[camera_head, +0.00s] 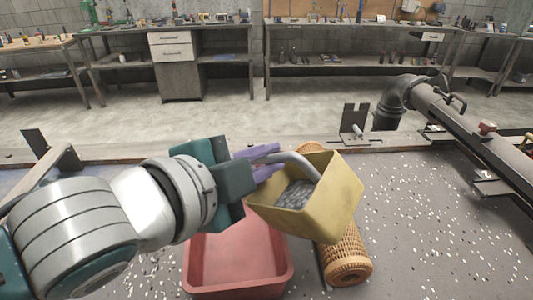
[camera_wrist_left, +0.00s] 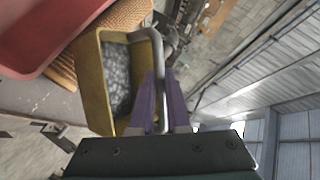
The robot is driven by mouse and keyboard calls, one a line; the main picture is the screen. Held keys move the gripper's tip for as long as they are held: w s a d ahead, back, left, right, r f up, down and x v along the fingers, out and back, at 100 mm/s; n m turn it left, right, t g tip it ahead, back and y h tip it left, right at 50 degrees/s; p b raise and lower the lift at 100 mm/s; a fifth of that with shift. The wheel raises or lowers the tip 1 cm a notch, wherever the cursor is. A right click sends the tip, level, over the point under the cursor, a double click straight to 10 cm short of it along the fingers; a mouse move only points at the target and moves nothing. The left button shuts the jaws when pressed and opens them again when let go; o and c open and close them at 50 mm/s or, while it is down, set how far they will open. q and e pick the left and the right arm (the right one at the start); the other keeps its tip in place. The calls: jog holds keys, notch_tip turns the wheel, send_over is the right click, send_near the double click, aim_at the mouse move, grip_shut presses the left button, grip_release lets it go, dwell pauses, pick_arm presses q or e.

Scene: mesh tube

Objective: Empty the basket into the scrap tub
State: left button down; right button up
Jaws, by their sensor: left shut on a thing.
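The yellow basket (camera_head: 337,202) hangs tilted in the air in the head view, its open top facing up and left. Grey granular or lumpy contents (camera_head: 297,194) lie inside it. My left gripper (camera_head: 268,161), with purple fingers, is shut on the basket's grey bent handle (camera_head: 300,162). The basket also shows in the left wrist view (camera_wrist_left: 93,85), with the grey contents (camera_wrist_left: 118,78) inside. The red scrap tub (camera_head: 238,262) stands below and to the left of the basket, and its visible inside looks empty. My right gripper is not in view.
A woven tan mesh tube (camera_head: 345,258) lies just right of the tub, partly behind the basket. A dark pipe (camera_head: 450,112) with fittings runs along the right. The speckled surface (camera_head: 430,230) at right is clear apart from small white bits.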

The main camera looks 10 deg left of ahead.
pick_arm(q)
jog(key=shift+a, duration=0.15)
jog(key=shift+a+r+n+b, duration=0.15)
jog(key=shift+n+b, duration=0.15)
jog(key=shift+b, duration=0.15)
jog(key=f+n+h+b, duration=0.1)
jog(key=b, duration=0.2)
jog(key=a+f+n+t+b, duration=0.1)
jog(key=b, duration=0.3)
jog(key=f+n+t+h+b, duration=0.1)
jog(key=b, duration=0.3)
jog(key=shift+a+f+n+h, duration=0.3)
jog(key=shift+a+f+n, duration=0.05)
jog(key=shift+n, duration=0.05)
jog(key=shift+a+f+n+t+b, duration=0.3)
jog(key=shift+a+n+b, duration=0.3)
jog(key=shift+b, duration=0.35)
jog(key=shift+a+f+h+b, duration=0.2)
jog(key=shift+a+h+b, duration=0.1)
jog(key=shift+b, duration=0.05)
jog(key=shift+a+n+t+b, duration=0.35)
jog(key=shift+n+t+b, duration=0.3)
jog(key=shift+n, duration=0.35)
jog(key=shift+a+r+n+b, duration=0.1)
jog(key=shift+a+n+b, duration=0.05)
jog(key=shift+n+b, duration=0.2)
